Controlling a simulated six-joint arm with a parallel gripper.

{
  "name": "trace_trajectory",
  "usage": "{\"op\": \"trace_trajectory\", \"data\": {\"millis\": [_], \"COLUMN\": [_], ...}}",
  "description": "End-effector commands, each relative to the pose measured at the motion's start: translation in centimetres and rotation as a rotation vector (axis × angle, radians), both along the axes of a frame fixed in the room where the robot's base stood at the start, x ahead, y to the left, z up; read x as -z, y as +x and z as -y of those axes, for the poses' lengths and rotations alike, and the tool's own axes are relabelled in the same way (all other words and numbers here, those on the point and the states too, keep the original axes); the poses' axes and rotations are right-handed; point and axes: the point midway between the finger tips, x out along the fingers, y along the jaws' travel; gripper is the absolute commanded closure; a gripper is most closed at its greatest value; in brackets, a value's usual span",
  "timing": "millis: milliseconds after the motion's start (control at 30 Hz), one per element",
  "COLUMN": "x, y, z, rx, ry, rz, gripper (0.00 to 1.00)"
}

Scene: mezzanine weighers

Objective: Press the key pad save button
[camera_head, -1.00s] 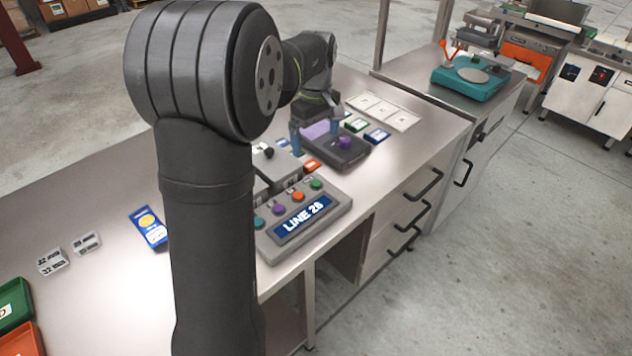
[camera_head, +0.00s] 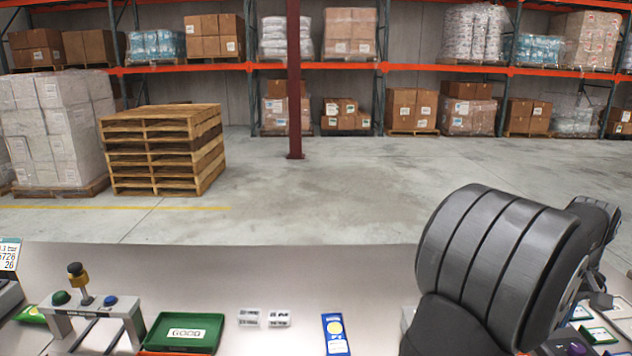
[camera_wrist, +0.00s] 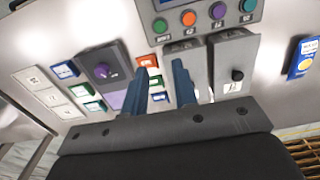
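No key pad or button that I can read as save shows in either view. A grey button panel (camera_wrist: 201,27) is at the top of the wrist view, with a green button (camera_wrist: 159,26), an orange button (camera_wrist: 188,18), a purple button (camera_wrist: 217,10) and a teal button (camera_wrist: 247,5). The labels under them are too small to read. My gripper (camera_wrist: 160,75) shows in the wrist view as two blue fingers apart, with nothing between them. It points toward the counter, below the panel in the picture. In the head view the gripper is not visible; my arm fills the lower right.
The wrist view shows a dark unit with a purple knob (camera_wrist: 101,72), grey units with a black knob (camera_wrist: 237,75), and colored tiles. In the head view, a green GOOD tray (camera_head: 160,345), a blue card (camera_head: 336,335) and a two-button stand (camera_head: 62,312) are on the counter.

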Motion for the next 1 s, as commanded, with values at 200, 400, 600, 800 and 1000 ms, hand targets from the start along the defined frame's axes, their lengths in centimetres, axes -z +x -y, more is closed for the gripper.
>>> {"op": "trace_trajectory", "data": {"millis": [200, 400, 600, 800, 1000], "x": [0.02, 0.02, 0.01, 0.01, 0.01], "y": [0.0, 0.0, 0.0, 0.0, 0.0], "z": [0.0, 0.0, 0.0, 0.0, 0.0], "rx": [0.0, 0.0, 0.0, 0.0, 0.0], "ry": [0.0, 0.0, 0.0, 0.0, 0.0], "rz": [0.0, 0.0, 0.0, 0.0, 0.0], "gripper": [1.0, 1.0, 1.0, 1.0, 1.0]}}
